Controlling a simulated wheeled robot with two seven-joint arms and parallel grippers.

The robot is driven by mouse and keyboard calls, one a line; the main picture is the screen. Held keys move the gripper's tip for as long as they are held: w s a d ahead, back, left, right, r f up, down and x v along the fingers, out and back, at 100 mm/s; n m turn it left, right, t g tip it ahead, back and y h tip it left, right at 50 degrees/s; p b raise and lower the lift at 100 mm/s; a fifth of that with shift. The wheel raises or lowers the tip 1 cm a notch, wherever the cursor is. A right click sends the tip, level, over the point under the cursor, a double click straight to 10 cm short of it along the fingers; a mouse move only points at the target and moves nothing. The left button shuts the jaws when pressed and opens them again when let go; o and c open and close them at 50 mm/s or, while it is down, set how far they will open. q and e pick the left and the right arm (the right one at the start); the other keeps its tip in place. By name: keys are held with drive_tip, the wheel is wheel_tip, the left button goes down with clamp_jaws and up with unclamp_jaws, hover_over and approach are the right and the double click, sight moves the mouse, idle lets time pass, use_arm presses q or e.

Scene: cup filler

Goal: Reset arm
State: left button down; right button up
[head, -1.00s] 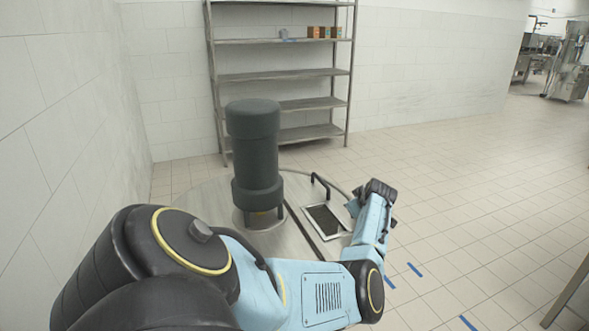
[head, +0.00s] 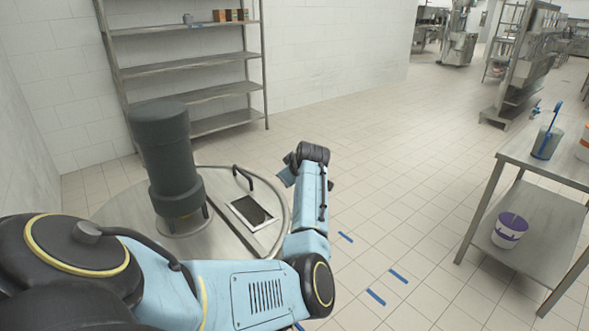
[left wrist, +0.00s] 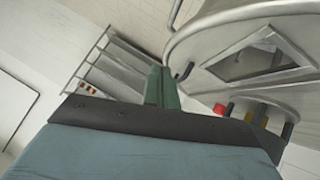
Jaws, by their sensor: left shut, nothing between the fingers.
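My left arm comes in from the left in the head view, bends at the elbow and reaches forward. Its wrist end (head: 308,160) is beside the right rim of the round steel machine, seemingly above it. In the left wrist view the green-grey fingers of my left gripper (left wrist: 161,88) are together with nothing between them. The steel machine (head: 120,206) carries a dark upright cylinder (head: 165,155) and a square framed opening (head: 252,212). It also shows in the left wrist view (left wrist: 215,35), apart from the fingers. My right gripper is out of view.
A metal shelf (head: 190,92) with small boxes stands against the back wall. At right, a steel table (head: 545,170) holds a grey jug (head: 546,145); a white and purple bucket (head: 509,230) sits on its lower shelf. The tiled floor between is clear, with blue tape marks.

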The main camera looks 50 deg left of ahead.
use_arm(q)
drive_tip(key=shift+w+v, duration=0.25)
drive_tip(key=shift+v, duration=1.05)
drive_tip(key=shift+r, duration=0.1)
